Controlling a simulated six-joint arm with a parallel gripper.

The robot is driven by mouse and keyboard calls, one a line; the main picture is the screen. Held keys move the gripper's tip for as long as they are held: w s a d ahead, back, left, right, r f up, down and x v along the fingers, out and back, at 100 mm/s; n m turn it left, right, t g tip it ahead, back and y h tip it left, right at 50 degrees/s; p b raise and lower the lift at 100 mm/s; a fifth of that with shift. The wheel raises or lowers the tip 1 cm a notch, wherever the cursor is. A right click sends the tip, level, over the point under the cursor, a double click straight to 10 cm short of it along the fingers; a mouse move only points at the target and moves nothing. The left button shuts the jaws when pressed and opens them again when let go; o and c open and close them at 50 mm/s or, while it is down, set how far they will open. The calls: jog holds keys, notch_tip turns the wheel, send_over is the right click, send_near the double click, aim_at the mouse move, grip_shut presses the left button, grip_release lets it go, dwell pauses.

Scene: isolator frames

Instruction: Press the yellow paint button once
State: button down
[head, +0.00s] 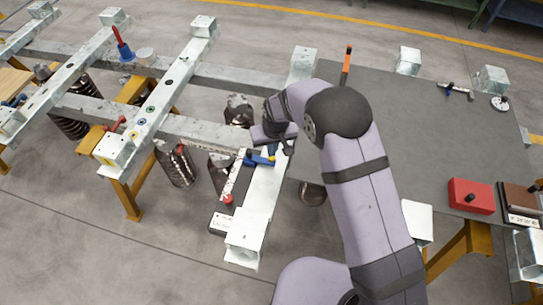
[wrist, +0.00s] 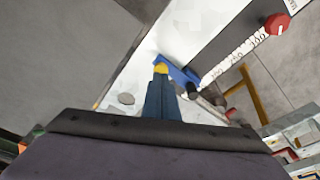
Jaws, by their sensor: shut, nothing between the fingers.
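On a pale metal beam at the left of the head view sit small round coloured spots in a row. The one nearest the front, a yellowish round spot (head: 135,135), looks like the yellow paint button; it is too small to tell more. My gripper (head: 270,158) is well to its right, over the middle beam, apart from it. In the wrist view my gripper (wrist: 161,72) shows blue fingers shut together and empty. A yellow patch shows at their tips; I cannot tell whether it belongs to them or to the blue tool behind.
The blue tool (head: 252,157) lies on the middle beam close to my fingertips; it also shows in the wrist view (wrist: 178,70). A red-handled tool (head: 122,45) stands on the left frame. A red box (head: 471,196) sits on the grey plate (head: 420,130) at right.

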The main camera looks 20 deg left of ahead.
jog(key=shift+f+b, duration=0.7)
jog(key=shift+f, duration=0.25)
jog(key=shift+s+d+f, duration=0.15)
jog(key=shift+s+f, duration=0.1)
jog(key=shift+f, duration=0.1)
dwell(0.5)
jog(key=shift+r, duration=0.15)
jog(key=shift+w+a+r+p, duration=0.15)
jog(key=shift+r+p, duration=0.5)
jog(key=shift+r, duration=0.45)
jog(key=shift+w+a+r+p, duration=0.15)
jog(key=shift+r+p, duration=0.45)
jog(key=shift+r, duration=0.5)
jog(key=shift+d, duration=0.1)
